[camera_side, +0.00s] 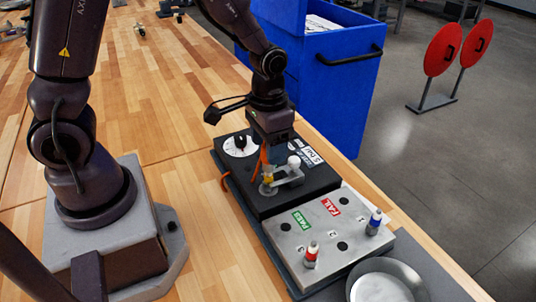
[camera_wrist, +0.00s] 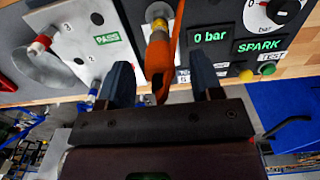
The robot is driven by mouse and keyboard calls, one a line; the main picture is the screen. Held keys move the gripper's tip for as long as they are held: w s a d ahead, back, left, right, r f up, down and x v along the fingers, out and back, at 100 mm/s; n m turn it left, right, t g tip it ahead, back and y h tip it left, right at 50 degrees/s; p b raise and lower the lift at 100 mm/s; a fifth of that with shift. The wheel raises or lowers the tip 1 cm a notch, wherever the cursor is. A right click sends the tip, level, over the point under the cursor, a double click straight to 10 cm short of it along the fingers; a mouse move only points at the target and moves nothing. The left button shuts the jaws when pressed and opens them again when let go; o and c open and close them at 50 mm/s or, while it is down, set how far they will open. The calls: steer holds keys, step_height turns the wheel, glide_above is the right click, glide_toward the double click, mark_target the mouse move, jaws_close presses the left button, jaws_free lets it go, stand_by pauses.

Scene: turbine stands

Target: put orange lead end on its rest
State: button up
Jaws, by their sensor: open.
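In the wrist view my gripper (camera_wrist: 161,72) is open, with one dark blue finger on each side of the orange lead (camera_wrist: 176,42). The orange lead's end (camera_wrist: 160,91) lies between the fingers, with a gap visible on both sides. In the side view my gripper is low over the black test box (camera_side: 300,197), and the orange lead (camera_side: 264,158) shows below the wrist. The fingertips are hard to make out there. I cannot clearly identify the rest for the lead.
The grey plate (camera_side: 329,267) has PASS and FAIL labels, numbered holes, a red-topped plug (camera_side: 311,256) and a blue-topped plug (camera_side: 374,221). A round metal dish (camera_side: 388,284) is in front. A blue cabinet (camera_side: 318,85) stands behind. The box display reads 0 bar (camera_wrist: 210,36).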

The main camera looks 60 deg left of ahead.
steer(key=shift+f, duration=0.55)
jaws_close()
